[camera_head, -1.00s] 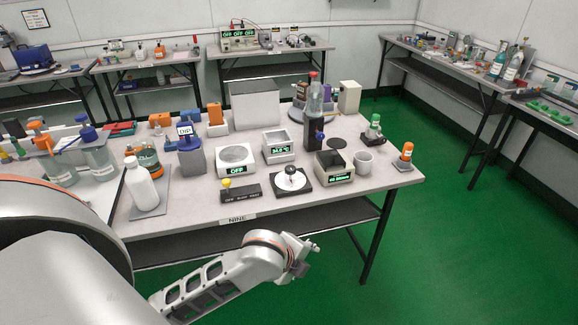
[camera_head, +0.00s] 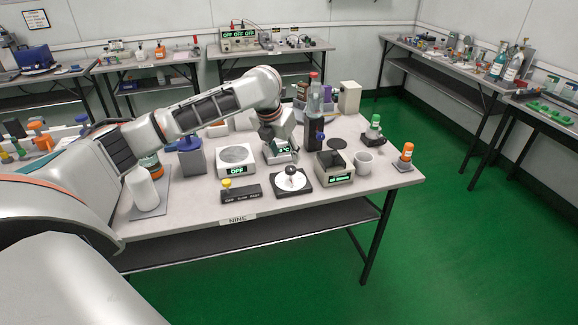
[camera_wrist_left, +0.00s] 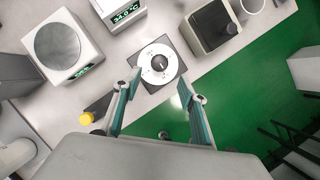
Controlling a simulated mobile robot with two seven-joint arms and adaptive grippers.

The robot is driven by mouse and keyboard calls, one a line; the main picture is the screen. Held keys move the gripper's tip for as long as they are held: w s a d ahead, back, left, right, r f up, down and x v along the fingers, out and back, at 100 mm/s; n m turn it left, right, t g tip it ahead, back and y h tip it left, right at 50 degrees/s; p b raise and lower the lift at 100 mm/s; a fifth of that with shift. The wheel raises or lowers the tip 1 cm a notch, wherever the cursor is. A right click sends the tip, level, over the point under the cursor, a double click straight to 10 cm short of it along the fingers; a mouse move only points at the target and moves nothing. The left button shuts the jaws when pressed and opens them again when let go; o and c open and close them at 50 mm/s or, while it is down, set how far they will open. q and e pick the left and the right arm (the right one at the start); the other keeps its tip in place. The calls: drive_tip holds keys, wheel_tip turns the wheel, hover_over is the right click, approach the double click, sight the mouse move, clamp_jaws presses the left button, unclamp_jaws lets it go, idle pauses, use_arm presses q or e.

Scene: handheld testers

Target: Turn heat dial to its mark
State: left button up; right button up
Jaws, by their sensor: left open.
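The heat dial (camera_head: 292,180) is a white disc with a small dark and silver knob, on a flat black square base at the table's front. In the left wrist view the dial (camera_wrist_left: 158,63) lies just beyond and between the fingertips, with dark marks on its face. My left gripper (camera_head: 279,152) points down from above, behind the dial in the head view, in front of the box with the 34.0 °C display. It also shows in the left wrist view (camera_wrist_left: 161,86), its two fingers spread wide and empty. I see no contact with the dial. My right gripper is not in view.
Left of the dial are a black block with a yellow knob (camera_head: 240,192) and a white round-topped device reading OFF (camera_head: 236,160). Right of it are a dark-topped box (camera_head: 334,168) and a white mug (camera_head: 363,162). A tall bottle (camera_head: 314,105) stands behind.

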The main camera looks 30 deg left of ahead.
sight(290, 168)
use_arm(q)
drive_tip(key=shift+b+x, duration=1.2)
drive_tip(key=shift+x, duration=2.6)
